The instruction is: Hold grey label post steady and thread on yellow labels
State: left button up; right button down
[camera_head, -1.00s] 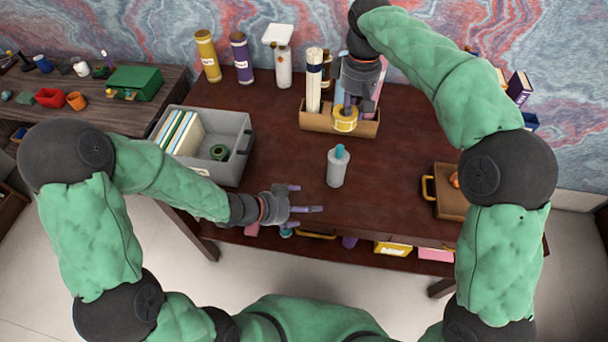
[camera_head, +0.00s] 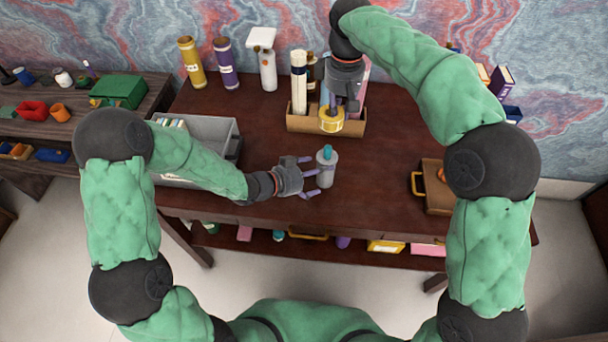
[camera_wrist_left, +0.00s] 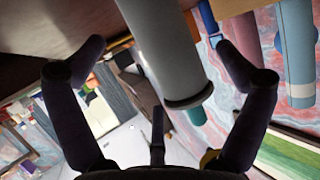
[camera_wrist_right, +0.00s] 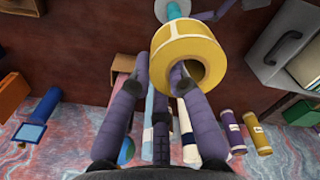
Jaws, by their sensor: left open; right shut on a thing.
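The grey label post (camera_head: 326,171) stands upright on the desk, with a teal tip on top. My left gripper (camera_head: 310,178) is at the post's left side, its open fingers reaching to either side of it. In the left wrist view the post (camera_wrist_left: 160,50) lies between the spread fingers (camera_wrist_left: 155,75), not clamped. My right gripper (camera_head: 335,105) is shut on a yellow label ring (camera_head: 331,121), held above and behind the post, near the brown organiser. In the right wrist view the ring (camera_wrist_right: 190,55) is pinched by its rim, and the teal tip (camera_wrist_right: 173,9) shows beyond it.
A brown organiser (camera_head: 300,124) with upright rolls stands behind the post. A grey bin (camera_head: 228,148) is at the left, partly behind my left arm. A brown box with a yellow handle (camera_head: 432,200) sits at the right.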

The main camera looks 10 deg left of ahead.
pick_arm(q)
jog(key=shift+x, duration=1.95)
jog(key=c, duration=1.3)
jog(key=shift+s, duration=0.1)
pick_arm(e)
jog(key=shift+n, duration=0.6)
jog(key=shift+w+a+f, duration=0.1)
jog(key=shift+f, duration=1.35)
jog(key=shift+w+f, duration=0.1)
jog(key=shift+f, duration=1.35)
